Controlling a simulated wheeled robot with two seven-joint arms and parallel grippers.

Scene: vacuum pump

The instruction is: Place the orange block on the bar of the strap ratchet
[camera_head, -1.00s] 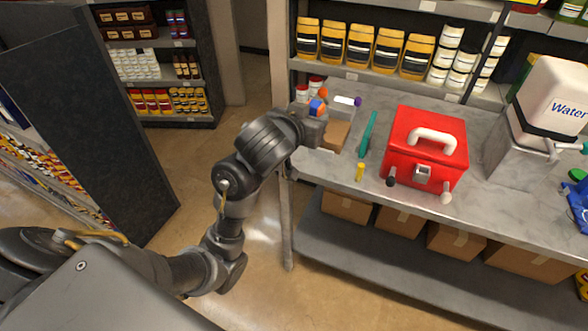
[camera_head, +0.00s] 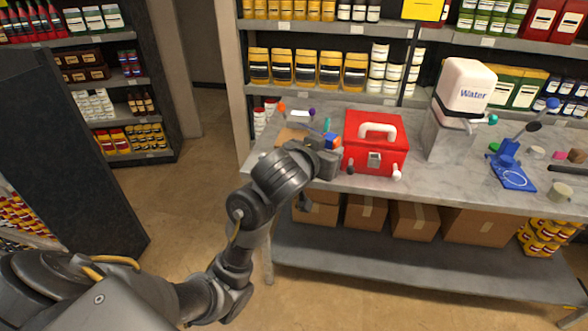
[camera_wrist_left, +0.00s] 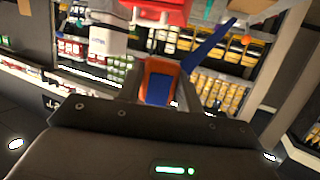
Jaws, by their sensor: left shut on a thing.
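My left gripper (camera_head: 331,150) is shut on the orange block (camera_wrist_left: 158,82), which shows orange with a blue side between the fingers in the left wrist view. In the head view only a small part of the block (camera_head: 331,138) shows above the gripper. The gripper is at the counter's front edge, just left of the red toolbox. I cannot make out the strap ratchet for certain. A blue device with a lever (camera_head: 508,160) stands at the right of the counter, but I cannot tell if it is the ratchet. My right gripper is not in view.
The red toolbox (camera_head: 375,155) stands close to the right of my left gripper. A white water container (camera_head: 467,86) is behind it to the right. Small items crowd the counter's left end. Bare counter (camera_head: 440,178) lies between the toolbox and the blue device.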

